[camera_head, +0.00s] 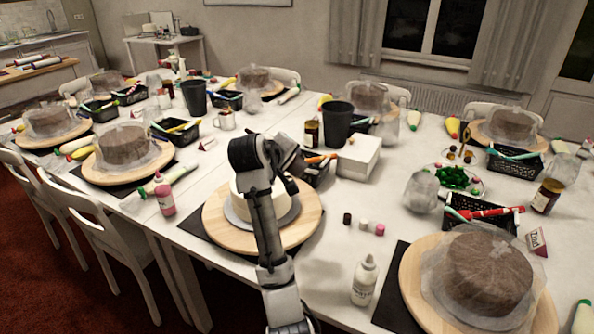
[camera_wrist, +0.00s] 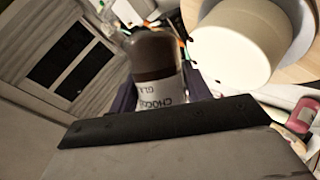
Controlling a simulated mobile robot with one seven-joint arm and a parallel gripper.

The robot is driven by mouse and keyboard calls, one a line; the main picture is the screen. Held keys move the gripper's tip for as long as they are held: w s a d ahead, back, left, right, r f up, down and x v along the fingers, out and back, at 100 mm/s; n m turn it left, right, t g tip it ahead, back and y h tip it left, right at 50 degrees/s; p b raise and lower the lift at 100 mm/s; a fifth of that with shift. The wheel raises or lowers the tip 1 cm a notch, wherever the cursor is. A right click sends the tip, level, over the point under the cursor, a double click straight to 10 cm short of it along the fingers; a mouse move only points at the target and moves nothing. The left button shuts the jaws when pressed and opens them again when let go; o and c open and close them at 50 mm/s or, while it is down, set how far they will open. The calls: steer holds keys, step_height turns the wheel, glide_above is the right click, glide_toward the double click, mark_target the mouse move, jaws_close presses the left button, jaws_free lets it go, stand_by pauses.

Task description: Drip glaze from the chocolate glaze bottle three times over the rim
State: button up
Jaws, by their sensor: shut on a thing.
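My gripper (camera_wrist: 162,92) is shut on the chocolate glaze bottle (camera_wrist: 155,58), a dark brown bottle with a white label whose lettering appears upside down in the wrist view. A plain white cake (camera_wrist: 235,42) stands beside the bottle at the upper right of that view. In the head view the cake (camera_head: 281,204) sits on a round wooden turntable (camera_head: 307,222), partly hidden behind my arm. My gripper (camera_head: 292,165) is above the cake's far side there, and the bottle is hidden.
A white squeeze bottle (camera_head: 364,281) stands to the right, near small coloured pots (camera_head: 368,227). A white box (camera_head: 358,157) and a black cup (camera_head: 337,125) stand behind. A pink bottle (camera_head: 165,199) is at left. Covered cakes (camera_head: 487,272) on other turntables fill the tables.

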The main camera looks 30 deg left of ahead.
steer(key=w+a+r+n+t+y+p, duration=0.1)
steer(key=w+a+n+t+y, duration=0.2)
steer(key=a+n, duration=0.6)
steer(key=w+a+r+n+t+y+p, duration=0.1)
steer(key=w+a+r+n+t+y, duration=0.25)
steer(key=n, duration=0.85)
step_height(320, 180, down, 7)
steer(key=s+a+b, duration=0.1)
steer(key=b, duration=0.4)
steer(key=shift+s, duration=0.15)
steer(key=shift+o, duration=0.9)
steer(key=c, duration=0.4)
steer(key=shift+o, duration=0.2)
